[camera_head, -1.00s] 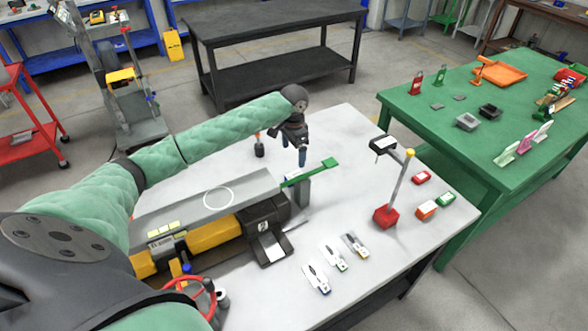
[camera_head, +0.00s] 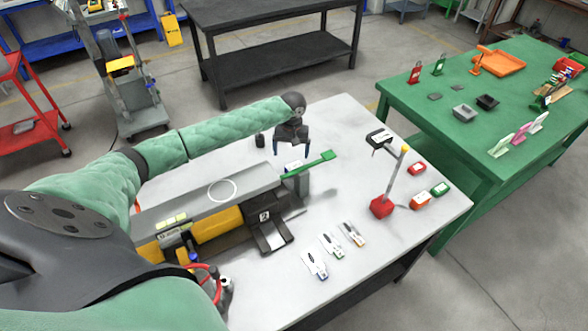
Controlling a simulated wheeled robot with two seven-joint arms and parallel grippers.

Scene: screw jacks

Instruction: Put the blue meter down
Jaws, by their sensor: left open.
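The fingers look apart from the block. My right gripper is out of view.
A red-based post (camera_head: 382,206), red, orange and green small blocks, and several flat tools stand to the right. A dark cylinder (camera_head: 260,140) stands behind the fixture.

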